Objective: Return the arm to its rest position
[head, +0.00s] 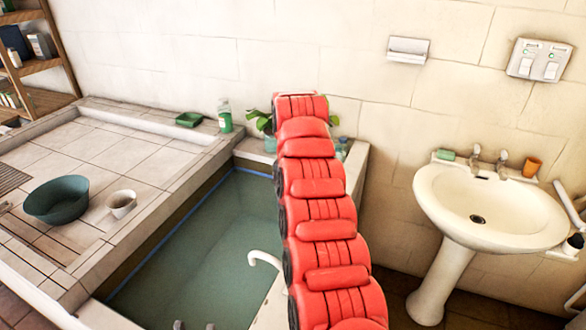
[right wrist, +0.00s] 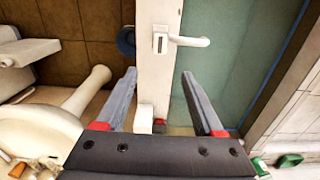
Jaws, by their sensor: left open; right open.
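Only the dark fingertips of my left gripper (head: 194,326) show at the bottom edge of the head view, apart and over the sunken basin of water. The rest of that gripper is out of frame. My right gripper (right wrist: 158,75) is open and empty in the right wrist view. Its two grey fingers are spread, with a white panel with a lever handle (right wrist: 188,41) seen beyond them. My red segmented arm (head: 322,215) stretches up the middle of the head view towards the wall. The right gripper cannot be seen in the head view.
A white pedestal washbasin (head: 490,210) with an orange cup (head: 532,167) stands at right. The tiled ledge at left holds a teal bowl (head: 57,200), a white cup (head: 121,203), a green tray (head: 189,119) and a green bottle (head: 225,115). A plant is partly hidden behind my arm.

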